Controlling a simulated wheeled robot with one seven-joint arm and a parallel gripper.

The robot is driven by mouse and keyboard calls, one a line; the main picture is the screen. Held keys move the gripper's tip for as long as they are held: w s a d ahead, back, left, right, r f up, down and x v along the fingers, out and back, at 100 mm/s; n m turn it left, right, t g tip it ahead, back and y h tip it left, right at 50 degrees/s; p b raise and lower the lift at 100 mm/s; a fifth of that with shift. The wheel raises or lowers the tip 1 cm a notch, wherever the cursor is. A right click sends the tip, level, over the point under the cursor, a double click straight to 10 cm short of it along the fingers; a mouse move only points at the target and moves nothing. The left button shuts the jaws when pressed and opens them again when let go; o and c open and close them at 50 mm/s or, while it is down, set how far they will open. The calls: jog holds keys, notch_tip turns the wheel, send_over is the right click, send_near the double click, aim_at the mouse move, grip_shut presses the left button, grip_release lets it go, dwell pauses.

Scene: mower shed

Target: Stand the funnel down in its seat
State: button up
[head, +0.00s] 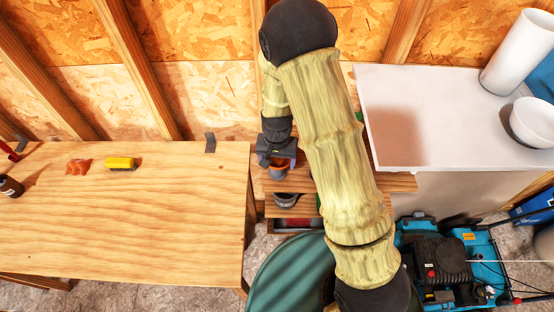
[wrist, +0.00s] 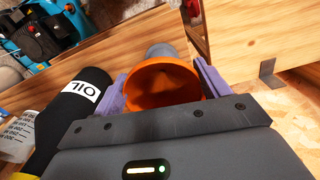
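The orange funnel (wrist: 163,82) is between the two purple fingers of my gripper (wrist: 160,84) in the wrist view, with its wide mouth toward the camera. The fingers meet its sides, and my gripper appears shut on it. A grey rounded part (wrist: 162,50) shows just beyond the funnel; I cannot tell if it is the spout or a separate thing. In the head view my gripper (head: 277,164) is over the wooden shelf (head: 395,182), and only a bit of the funnel (head: 278,173) shows. A dark round holder (head: 286,200) lies just below it; I cannot tell if it is the seat.
A black oil bottle (wrist: 80,100) and a white labelled container (wrist: 15,135) stand close beside my gripper. A wooden table (head: 130,220) is at left, holding a yellow object (head: 121,163). A white counter (head: 440,115) is at right, above a blue mower (head: 445,262). My arm hides much of the shelf.

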jog(key=o, duration=0.5)
notch_tip(320, 180, up, 17)
jog(key=b, duration=0.2)
jog(key=shift+r+b, duration=0.2)
jog(key=shift+b, duration=0.15)
jog(key=shift+s, duration=0.15)
dwell(0.7)
